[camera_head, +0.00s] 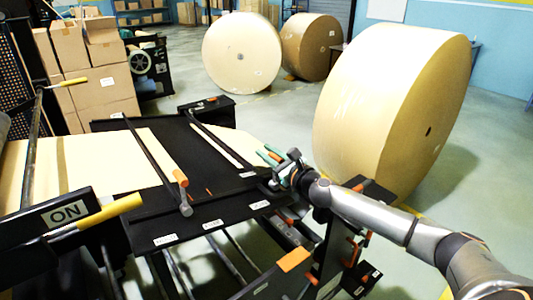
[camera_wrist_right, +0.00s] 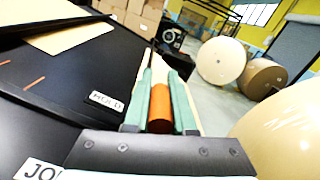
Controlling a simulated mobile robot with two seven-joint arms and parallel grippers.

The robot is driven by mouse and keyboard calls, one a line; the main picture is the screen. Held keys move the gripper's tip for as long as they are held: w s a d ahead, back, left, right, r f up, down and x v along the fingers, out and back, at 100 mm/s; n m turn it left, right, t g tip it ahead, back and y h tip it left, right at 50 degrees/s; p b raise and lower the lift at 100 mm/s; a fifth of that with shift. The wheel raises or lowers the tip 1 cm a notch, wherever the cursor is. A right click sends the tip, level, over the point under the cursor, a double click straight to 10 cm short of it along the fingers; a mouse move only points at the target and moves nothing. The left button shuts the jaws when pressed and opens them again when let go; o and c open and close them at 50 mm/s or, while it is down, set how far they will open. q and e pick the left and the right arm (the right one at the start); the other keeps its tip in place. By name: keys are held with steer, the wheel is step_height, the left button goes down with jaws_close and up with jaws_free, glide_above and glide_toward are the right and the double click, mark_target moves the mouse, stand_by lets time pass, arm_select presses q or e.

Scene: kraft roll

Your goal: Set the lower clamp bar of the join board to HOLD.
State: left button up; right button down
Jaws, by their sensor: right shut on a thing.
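The join board (camera_head: 150,222) is a black plate with several small white labels along its front and right edges. Two dark clamp bars lie across it; the left bar (camera_head: 150,158) has an orange grip (camera_head: 180,178), and the right bar (camera_head: 215,138) runs towards my right gripper. My right gripper (camera_head: 270,154) has green fingers and is at the board's right edge. In the wrist view the fingers are shut on an orange handle (camera_wrist_right: 160,108), beside a label reading HOLD (camera_wrist_right: 106,102). My left gripper is not in view.
A large paper roll (camera_head: 390,105) stands close behind my right arm. Two smaller rolls (camera_head: 242,53) stand farther back. Boxes (camera_head: 75,55) are stacked at the back left. A yellow-handled lever (camera_head: 110,210) by an ON sign (camera_head: 66,213) is at the left front.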

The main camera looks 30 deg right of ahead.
steer(key=c, duration=0.8)
jaws_free()
steer(key=shift+o, duration=0.2)
steer(key=shift+s, duration=0.1)
steer(key=s+b, duration=0.3)
steer(key=s, duration=0.9)
steer(key=shift+d, duration=0.45)
steer(key=shift+s, duration=0.1)
